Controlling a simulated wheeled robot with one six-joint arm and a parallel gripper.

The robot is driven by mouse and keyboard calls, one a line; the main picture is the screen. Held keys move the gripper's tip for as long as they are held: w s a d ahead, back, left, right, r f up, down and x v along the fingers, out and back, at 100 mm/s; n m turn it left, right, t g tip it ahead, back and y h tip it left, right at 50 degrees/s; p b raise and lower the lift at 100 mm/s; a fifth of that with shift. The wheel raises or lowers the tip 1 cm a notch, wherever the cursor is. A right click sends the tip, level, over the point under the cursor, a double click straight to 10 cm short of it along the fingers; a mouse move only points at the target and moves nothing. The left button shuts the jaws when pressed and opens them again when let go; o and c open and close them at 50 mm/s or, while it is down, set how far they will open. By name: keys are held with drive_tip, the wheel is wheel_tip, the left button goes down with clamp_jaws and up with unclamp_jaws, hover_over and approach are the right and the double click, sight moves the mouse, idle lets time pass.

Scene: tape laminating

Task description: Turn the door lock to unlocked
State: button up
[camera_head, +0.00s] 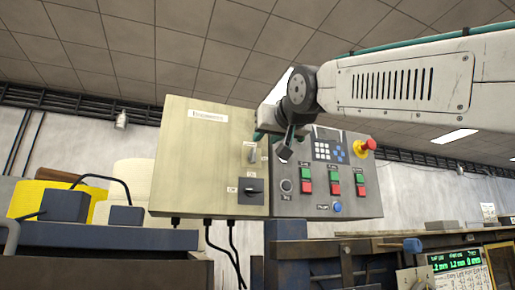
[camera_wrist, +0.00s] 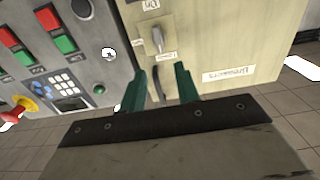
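A beige cabinet door (camera_head: 200,160) faces me, with a small silver lock lever (camera_head: 252,152) near its right edge. The lock lever also shows in the wrist view (camera_wrist: 157,38), between small labels too blurred to read. My gripper (camera_wrist: 160,70) has two green fingers spread apart with nothing held between them. The fingertips are near the lock lever but apart from it in the picture. A dark curved piece (camera_wrist: 157,85) on the door shows between the fingers. In the head view my wrist partly covers the door's upper right edge.
A black rotary switch (camera_head: 251,191) sits below the lock. A grey control panel (camera_head: 315,205) with green and red buttons, a keypad and a red emergency knob (camera_head: 366,146) adjoins the door. Cables hang beneath the box. A workbench (camera_head: 110,236) stands at lower left.

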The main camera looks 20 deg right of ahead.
sight(255, 148)
drive_tip(key=w, duration=0.7)
drive_tip(key=shift+a, duration=0.1)
drive_tip(key=shift+f, duration=0.1)
clamp_jaws()
